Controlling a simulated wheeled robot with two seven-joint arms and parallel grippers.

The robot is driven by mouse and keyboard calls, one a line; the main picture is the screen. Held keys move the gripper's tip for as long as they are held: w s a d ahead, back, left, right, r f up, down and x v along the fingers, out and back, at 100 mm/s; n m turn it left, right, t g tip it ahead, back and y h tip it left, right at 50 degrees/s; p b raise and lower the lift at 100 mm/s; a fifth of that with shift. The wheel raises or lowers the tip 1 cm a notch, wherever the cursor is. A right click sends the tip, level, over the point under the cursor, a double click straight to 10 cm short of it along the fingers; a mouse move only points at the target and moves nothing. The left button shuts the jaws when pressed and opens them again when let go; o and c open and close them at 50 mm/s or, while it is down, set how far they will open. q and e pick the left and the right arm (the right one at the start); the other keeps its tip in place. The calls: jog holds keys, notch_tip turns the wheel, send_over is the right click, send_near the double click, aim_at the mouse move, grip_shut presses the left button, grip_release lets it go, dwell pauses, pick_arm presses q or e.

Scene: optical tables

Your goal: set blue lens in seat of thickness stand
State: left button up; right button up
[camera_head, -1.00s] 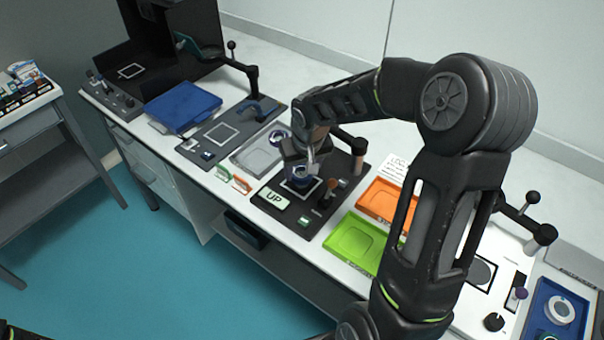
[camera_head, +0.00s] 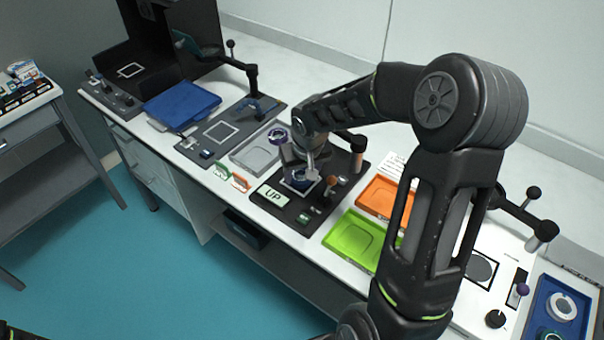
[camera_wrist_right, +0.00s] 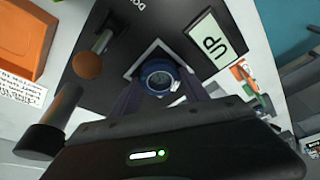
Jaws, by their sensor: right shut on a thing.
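The blue lens (camera_head: 303,181) is a small round piece with a dark blue rim. It shows in the right wrist view (camera_wrist_right: 158,78) between the fingers of my right gripper (camera_wrist_right: 160,90). My right gripper (camera_head: 302,176) is shut on it and points down over the dark stand plate (camera_head: 285,212) with the "UP" sign. The lens is inside the white square outline (camera_wrist_right: 130,70) on that plate. Whether it touches the seat I cannot tell; the fingers hide its underside. My left gripper is not in view.
An orange tray (camera_head: 378,198) and a green tray (camera_head: 351,236) lie right of the stand. A grey tray (camera_head: 250,153) and another dark plate (camera_head: 207,144) lie left. The stand's post with an orange knob (camera_wrist_right: 88,65) is near the gripper.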

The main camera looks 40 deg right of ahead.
jog(key=o, duration=1.4)
jog(key=shift+s+f, duration=0.4)
jog(key=shift+f, duration=0.25)
jog(key=shift+w+r+p, duration=0.1)
jog(key=shift+r+p, duration=0.4)
jog(key=shift+p, duration=0.1)
jog(key=shift+w+r, duration=0.1)
jog(key=shift+r, duration=0.2)
jog(key=d+v, duration=0.1)
jog(key=v, duration=1)
jog(key=shift+w+a+r, duration=0.2)
jog(key=shift+a+r, duration=0.3)
